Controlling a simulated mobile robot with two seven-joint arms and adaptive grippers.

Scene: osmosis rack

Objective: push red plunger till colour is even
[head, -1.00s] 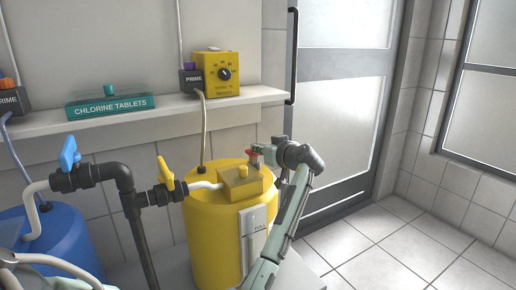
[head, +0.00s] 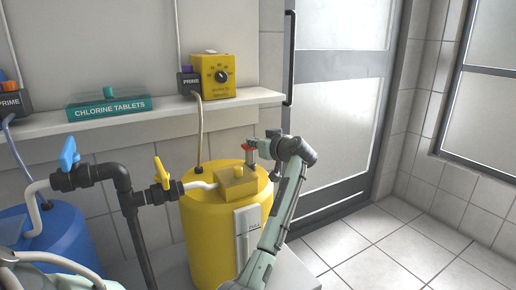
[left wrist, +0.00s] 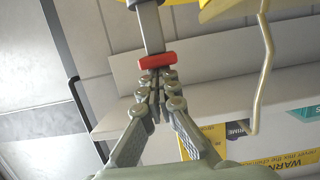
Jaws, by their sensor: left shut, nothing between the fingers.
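The red plunger (head: 248,147) sits on an upright grey shaft on top of the yellow tank (head: 200,225), behind a yellow box with a knob (head: 237,182). My left gripper (head: 261,147) is at the right of the red top, with no clear gap between them. In the left wrist view, the red top (left wrist: 157,60) lies just beyond my shut, empty fingertips (left wrist: 157,78); contact is hard to tell. The tank's gauge panel (head: 248,232) is partly hidden by my left arm, and the colour in it is too small to judge. My right gripper is not in view.
Dark pipes with blue (head: 69,153) and yellow (head: 161,172) valve handles are left of the tank. The tiled floor at right is clear.

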